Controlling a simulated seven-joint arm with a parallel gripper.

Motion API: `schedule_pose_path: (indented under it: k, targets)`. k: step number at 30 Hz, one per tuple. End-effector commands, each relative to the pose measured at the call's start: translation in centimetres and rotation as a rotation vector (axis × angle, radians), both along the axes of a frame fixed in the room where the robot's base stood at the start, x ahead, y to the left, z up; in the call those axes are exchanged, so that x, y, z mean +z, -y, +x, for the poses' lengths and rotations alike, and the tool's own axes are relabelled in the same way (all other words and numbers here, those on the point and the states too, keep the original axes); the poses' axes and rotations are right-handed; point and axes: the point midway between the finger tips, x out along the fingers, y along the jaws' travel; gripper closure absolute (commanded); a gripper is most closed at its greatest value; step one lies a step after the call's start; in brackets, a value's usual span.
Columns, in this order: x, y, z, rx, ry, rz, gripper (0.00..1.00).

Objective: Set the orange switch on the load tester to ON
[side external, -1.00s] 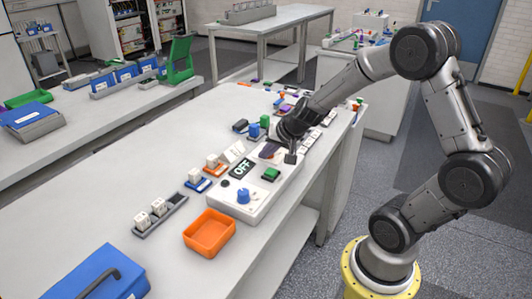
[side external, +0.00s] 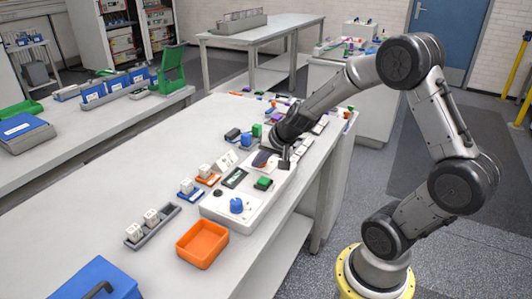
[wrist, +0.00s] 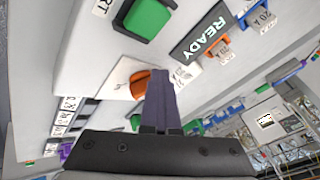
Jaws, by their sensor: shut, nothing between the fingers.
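The load tester (side external: 214,206) is a white box on the bench. Its display (side external: 234,177) reads READY in the wrist view (wrist: 202,34). A blue knob (side external: 237,205) and a green button (side external: 263,184) are on its top; the green button is large in the wrist view (wrist: 147,16). The orange switch (wrist: 140,81) sits on a pale plate, partly covered by my finger; my gripper hides it in the side view. My gripper (wrist: 164,72) is shut and empty, its dark fingertips beside or against the switch. I cannot tell whether they touch.
An orange tray (side external: 201,244) stands at the tester's near end. A grey holder with white blocks (side external: 152,225) and small blue and orange holders (side external: 190,190) line its left side. A blue case (side external: 95,281) is at the near corner. The bench's left part is clear.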

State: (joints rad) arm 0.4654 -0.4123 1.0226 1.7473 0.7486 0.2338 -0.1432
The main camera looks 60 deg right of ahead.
Motion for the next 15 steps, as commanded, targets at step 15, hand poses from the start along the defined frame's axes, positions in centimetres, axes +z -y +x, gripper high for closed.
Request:
schedule_pose_path:
  k: [15]
  targets:
    - [8.0, -0.6, -5.2, -0.011, 0.017, -0.015, 1.0]
